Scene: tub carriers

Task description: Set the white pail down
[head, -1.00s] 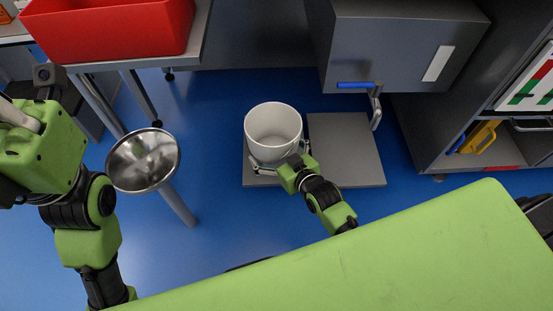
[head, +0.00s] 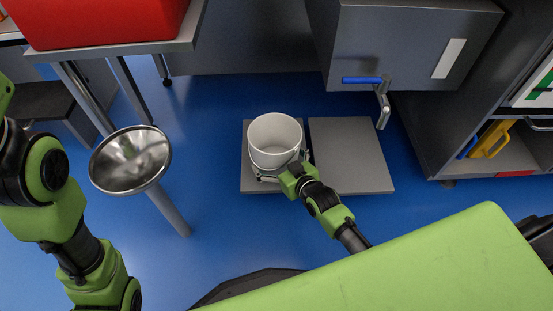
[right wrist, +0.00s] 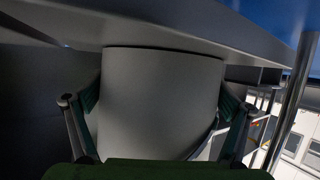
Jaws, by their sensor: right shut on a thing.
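The white pail (head: 274,142) is upright over the left one of two flat grey plates (head: 253,186) low on the blue floor. My right gripper (head: 283,168) is shut around the pail's lower near side, one finger on each side. In the right wrist view the pail (right wrist: 160,85) fills the space between the fingers of the right gripper (right wrist: 155,112). There its end edge lies against or very close to a grey surface; I cannot tell whether it touches. My left arm shows at the left of the head view, but its gripper is out of frame.
The right grey plate (head: 350,155) is bare. A grey cabinet with a blue-handled lever (head: 362,80) overhangs behind it. A metal funnel bowl (head: 130,160) on a post stands left. A red tub (head: 95,20) sits on a table upper left. A shelf holds a yellow-handled item (head: 492,138).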

